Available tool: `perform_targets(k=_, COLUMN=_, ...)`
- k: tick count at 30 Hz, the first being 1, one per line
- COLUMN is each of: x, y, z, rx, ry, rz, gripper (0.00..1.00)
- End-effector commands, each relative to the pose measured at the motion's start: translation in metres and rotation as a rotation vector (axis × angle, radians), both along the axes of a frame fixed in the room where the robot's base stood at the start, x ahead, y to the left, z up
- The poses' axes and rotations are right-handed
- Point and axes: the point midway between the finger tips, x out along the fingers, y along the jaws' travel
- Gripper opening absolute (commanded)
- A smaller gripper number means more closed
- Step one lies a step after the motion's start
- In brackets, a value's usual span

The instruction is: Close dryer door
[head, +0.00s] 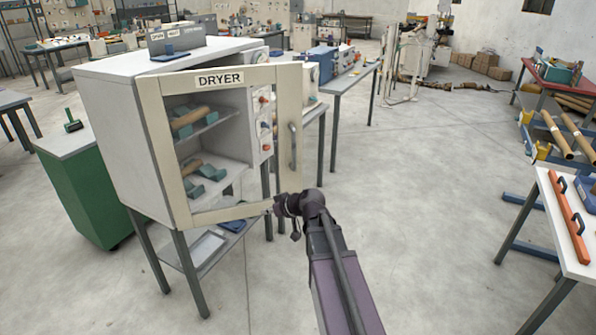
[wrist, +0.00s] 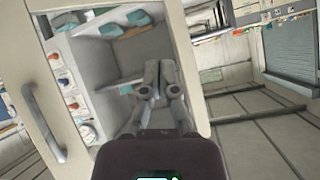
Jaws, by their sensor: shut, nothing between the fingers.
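The dryer (head: 125,130) is a pale cabinet on grey legs at the left of the head view. Its cream-framed dryer door (head: 150,130), labelled DRYER, stands partly open, its handle side swung out past the cabinet's front. The upright grey handle (head: 292,146) is on the door's right side; it also shows at the left in the wrist view (wrist: 42,125). My gripper (head: 280,206) is by the door's lower right corner. In the wrist view my gripper (wrist: 153,88) is shut and empty, in front of the door's window area. Whether it touches the door I cannot tell.
Through the door show shelves with brown tubes (head: 190,117) on teal supports and a control panel (head: 264,115). A green cabinet (head: 85,190) stands left of the dryer. A white table (head: 565,225) is at the right. The floor between is clear.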

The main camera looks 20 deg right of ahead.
Motion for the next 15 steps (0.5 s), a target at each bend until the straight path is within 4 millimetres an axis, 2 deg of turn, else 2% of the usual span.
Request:
perform_targets(k=1, x=0.014, y=-0.018, z=-0.006, rx=0.011, ry=-0.073, rz=-0.025, gripper=0.0)
perform_targets(k=6, x=0.047, y=-0.08, z=0.007, rx=0.018, ry=-0.324, rz=-0.132, gripper=0.0)
perform_targets(k=12, x=0.066, y=-0.156, z=0.018, rx=-0.014, ry=-0.53, rz=-0.294, gripper=0.0)
perform_targets(k=15, x=0.068, y=-0.184, z=0.021, rx=-0.032, ry=-0.588, rz=-0.36, gripper=0.0)
